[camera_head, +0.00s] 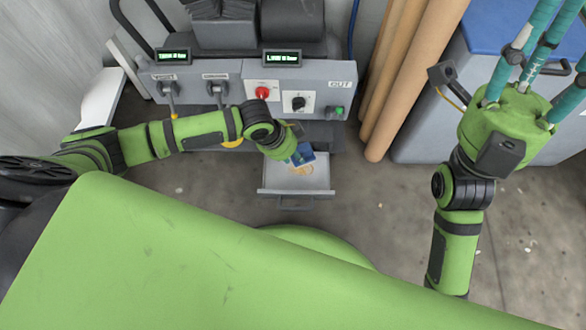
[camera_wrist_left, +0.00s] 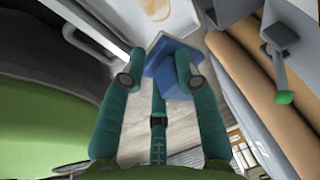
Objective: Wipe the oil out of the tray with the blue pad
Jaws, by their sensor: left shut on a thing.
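The tray (camera_head: 321,180) is a pulled-out grey drawer with a front handle, low at the machine's front. Amber oil (camera_head: 302,170) shows on its floor; in the left wrist view a patch of oil (camera_wrist_left: 158,8) shows at the top edge. Whether the pad touches the tray floor I cannot tell. My right gripper (camera_head: 535,55) is raised at the right with its fingers spread, empty.
The press's control panel (camera_head: 240,90) with levers, a red knob and displays stands just behind the tray. Brown rolls (camera_head: 405,80) lean right of it. A grey bin with a blue lid (camera_head: 490,30) stands behind my right gripper. Floor right of the tray is clear.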

